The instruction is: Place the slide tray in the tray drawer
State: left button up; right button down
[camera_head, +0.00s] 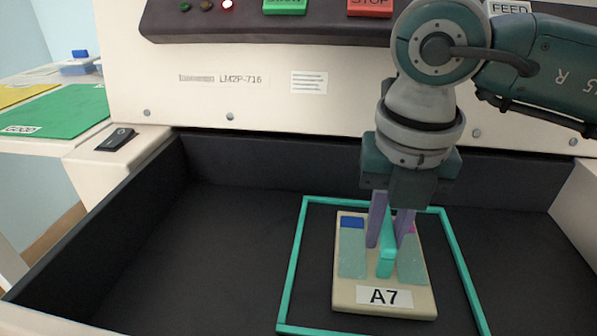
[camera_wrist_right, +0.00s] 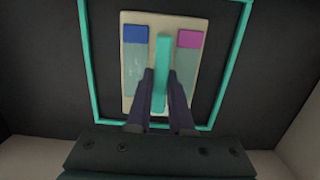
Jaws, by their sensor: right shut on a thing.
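The slide tray (camera_head: 384,303) is a beige block labelled A7, with a teal handle bar along its middle and a glass slide on each side, one blue-ended and one magenta-ended. It is inside the teal outline on the floor of the dark tray drawer (camera_head: 190,250). My right gripper (camera_head: 389,243) points down and is shut on the tray's handle. The right wrist view also shows the tray (camera_wrist_right: 128,95) within the outline, with the fingers on both sides of the handle. Whether the tray touches the drawer floor is hard to tell. My left gripper is not in view.
The teal outline (camera_head: 290,268) surrounds the tray with a gap on its sides. The machine's cream front panel (camera_head: 260,95) rises behind the drawer. A black switch (camera_head: 117,139) sits on the left ledge, near a green mat (camera_head: 60,122). The drawer's left part is empty.

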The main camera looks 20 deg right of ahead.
aim_at(388, 233)
jog(key=c, duration=0.8)
grip_release()
jog(key=shift+r, duration=0.35)
notch_tip(388, 233, up, 11)
jog(key=s+p, duration=0.1)
jog(key=p, duration=0.2)
jog(key=shift+a+r, duration=0.2)
jog(key=shift+a, duration=0.2)
jog(key=shift+s, duration=0.1)
